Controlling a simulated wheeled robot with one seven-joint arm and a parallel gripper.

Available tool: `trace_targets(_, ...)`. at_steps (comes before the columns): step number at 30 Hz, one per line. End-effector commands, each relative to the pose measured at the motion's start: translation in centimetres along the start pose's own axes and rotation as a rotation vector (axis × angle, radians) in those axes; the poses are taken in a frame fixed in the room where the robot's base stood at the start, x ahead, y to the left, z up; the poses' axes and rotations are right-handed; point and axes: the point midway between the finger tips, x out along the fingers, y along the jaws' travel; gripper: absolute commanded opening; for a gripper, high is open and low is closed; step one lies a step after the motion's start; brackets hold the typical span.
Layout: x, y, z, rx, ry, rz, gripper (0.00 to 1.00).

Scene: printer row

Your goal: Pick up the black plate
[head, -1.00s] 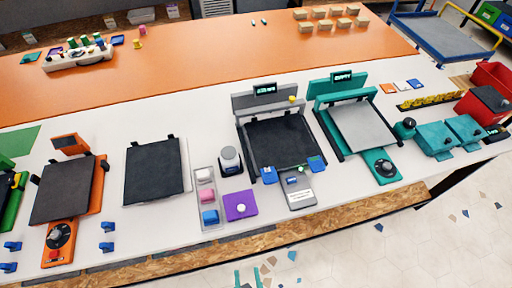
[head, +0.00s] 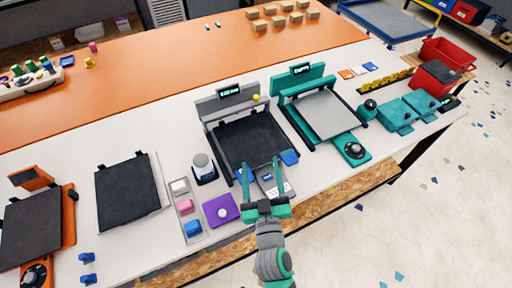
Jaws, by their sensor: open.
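A black plate (head: 252,136) lies on the bed of the grey printer (head: 222,104), in the middle of the head view. Blue clips (head: 289,157) sit at its two front corners. My gripper (head: 261,168) is open and empty, its teal fingers pointing at the plate's front edge between the clips. I cannot tell whether the fingers touch the plate or hover over it. A third dark plate (head: 32,228) is on the orange printer at far left.
The teal printer (head: 303,80) with a grey plate (head: 327,115) stands just right. A purple block (head: 220,210), a small tray of coloured pieces (head: 190,238) and a grey round-topped device (head: 203,168) stand left of my gripper. White table (head: 150,140) is clear behind the left plate.

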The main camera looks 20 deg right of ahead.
Motion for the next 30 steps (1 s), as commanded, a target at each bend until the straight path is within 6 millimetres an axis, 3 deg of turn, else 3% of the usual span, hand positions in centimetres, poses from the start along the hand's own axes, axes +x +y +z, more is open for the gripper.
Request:
trace_targets(1,1.9,1.1,-1.4,0.015,0.026,0.043,0.62)
trace_targets(6,6.4,5.3,-5.3,0.084,0.086,0.197,0.62)
trace_targets(12,9.9,10.7,-9.6,0.215,0.15,0.392,0.62)
trace_targets(21,11.7,18.6,-13.8,0.5,0.225,0.697,0.62)
trace_targets(30,10.6,23.9,-13.6,0.867,0.25,1.002,0.62)
